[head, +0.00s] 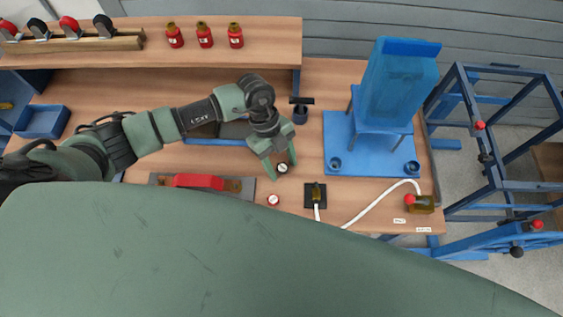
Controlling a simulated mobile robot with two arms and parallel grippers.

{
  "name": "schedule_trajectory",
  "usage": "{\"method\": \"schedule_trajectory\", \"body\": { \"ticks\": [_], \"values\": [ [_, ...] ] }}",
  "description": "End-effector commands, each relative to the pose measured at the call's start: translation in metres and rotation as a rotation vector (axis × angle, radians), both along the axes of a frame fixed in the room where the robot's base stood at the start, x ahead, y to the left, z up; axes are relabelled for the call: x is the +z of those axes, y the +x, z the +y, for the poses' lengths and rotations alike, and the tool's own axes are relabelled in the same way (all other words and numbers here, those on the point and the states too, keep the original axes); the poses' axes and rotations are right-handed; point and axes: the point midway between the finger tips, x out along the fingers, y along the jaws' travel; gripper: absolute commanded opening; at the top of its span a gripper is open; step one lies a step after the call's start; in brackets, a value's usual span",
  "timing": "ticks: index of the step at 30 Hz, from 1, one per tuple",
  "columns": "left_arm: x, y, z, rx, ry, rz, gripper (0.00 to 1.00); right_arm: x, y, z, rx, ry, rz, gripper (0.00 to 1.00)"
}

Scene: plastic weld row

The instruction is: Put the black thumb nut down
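The black thumb nut (282,169) is a small dark round piece with a pale centre. It shows between the fingertips of my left gripper (281,170), low over the wooden bench. The two fingers stand apart, one on each side of the nut. I cannot tell from this view whether they touch it, or whether the nut rests on the bench. My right gripper is not in view.
A red round piece with a pale centre (273,199) lies just below the gripper. A red-handled tool (198,181) lies left, and a dark square block (315,195) with a white hose right. A blue seat-like part (399,85) stands on a blue plate (345,168).

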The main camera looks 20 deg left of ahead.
Motion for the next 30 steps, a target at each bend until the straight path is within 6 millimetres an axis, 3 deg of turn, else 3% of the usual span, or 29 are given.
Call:
{"method": "schedule_trajectory", "body": {
  "ticks": [8, 15, 21, 30],
  "values": [
    [0.023, 0.006, 0.009, 0.001, 0.000, -0.005, 0.54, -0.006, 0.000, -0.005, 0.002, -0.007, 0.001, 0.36],
    [0.072, 0.017, 0.026, 0.000, 0.001, -0.007, 0.54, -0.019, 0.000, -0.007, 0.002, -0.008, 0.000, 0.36],
    [0.102, 0.023, 0.036, 0.001, 0.000, -0.003, 0.54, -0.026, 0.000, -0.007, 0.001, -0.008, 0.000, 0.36],
    [0.114, 0.024, 0.039, 0.000, 0.000, 0.000, 0.54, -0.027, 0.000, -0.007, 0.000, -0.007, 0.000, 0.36]
  ]
}}
